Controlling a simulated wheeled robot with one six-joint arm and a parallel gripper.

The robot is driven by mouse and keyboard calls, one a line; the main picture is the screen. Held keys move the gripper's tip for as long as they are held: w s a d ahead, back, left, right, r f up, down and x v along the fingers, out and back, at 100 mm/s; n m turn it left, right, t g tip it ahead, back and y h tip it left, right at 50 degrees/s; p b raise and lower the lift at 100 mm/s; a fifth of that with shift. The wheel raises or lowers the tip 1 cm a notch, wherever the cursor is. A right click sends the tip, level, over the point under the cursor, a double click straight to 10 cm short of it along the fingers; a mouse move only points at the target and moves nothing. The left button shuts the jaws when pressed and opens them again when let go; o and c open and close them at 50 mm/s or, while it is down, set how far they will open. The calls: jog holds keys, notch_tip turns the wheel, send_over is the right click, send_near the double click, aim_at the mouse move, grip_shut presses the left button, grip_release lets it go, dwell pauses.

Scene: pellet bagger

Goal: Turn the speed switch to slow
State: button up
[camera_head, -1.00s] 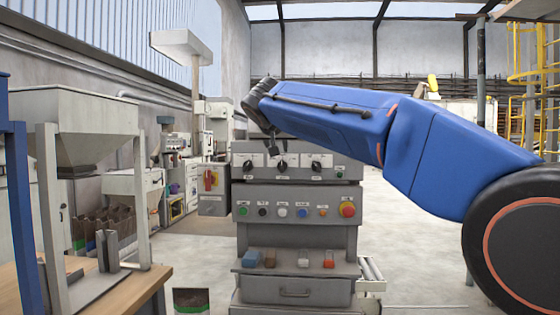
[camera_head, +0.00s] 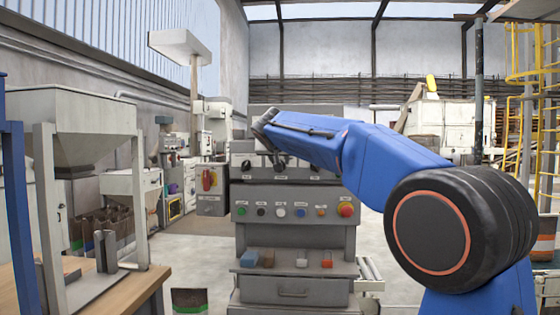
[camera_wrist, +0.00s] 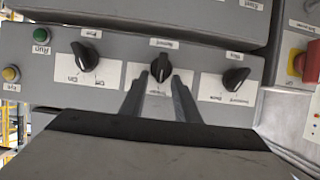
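The switch panel (camera_wrist: 60,82) appears upside down in the wrist view, with three black rotary knobs on white label plates. The middle knob (camera_wrist: 161,68) stands with its grip bar about vertical. Its small label is too blurred to read surely as speed or slow. My gripper (camera_wrist: 160,76) has its two fingers apart, one on each side of this middle knob; I cannot tell whether they touch it. In the head view my gripper (camera_head: 277,165) is in front of the panel's middle and hides most of that knob.
In the wrist view a left knob (camera_wrist: 85,52) and a right knob (camera_wrist: 236,78) flank the middle one. Green (camera_wrist: 41,51) and yellow (camera_wrist: 11,74) buttons sit left, a red rotary switch (camera_wrist: 308,62) right. Below in the head view is a row of buttons with a red stop (camera_head: 345,210).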

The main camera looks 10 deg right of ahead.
grip_shut()
jog(key=shift+a, duration=0.1)
jog(key=shift+w+a+f+n+g+h, duration=0.1)
jog(key=shift+a+f+n+h, duration=0.15)
jog(key=shift+n+h, duration=0.75)
jog(key=shift+w+a+f+n+g+h, duration=0.15)
jog(key=shift+a+n+h, duration=0.35)
jog(key=shift+n, duration=0.75)
jog(key=shift+w+a+f+n+g+h, duration=0.1)
jog(key=shift+a+f+n+h, duration=0.1)
jog(key=shift+n+h, duration=0.85)
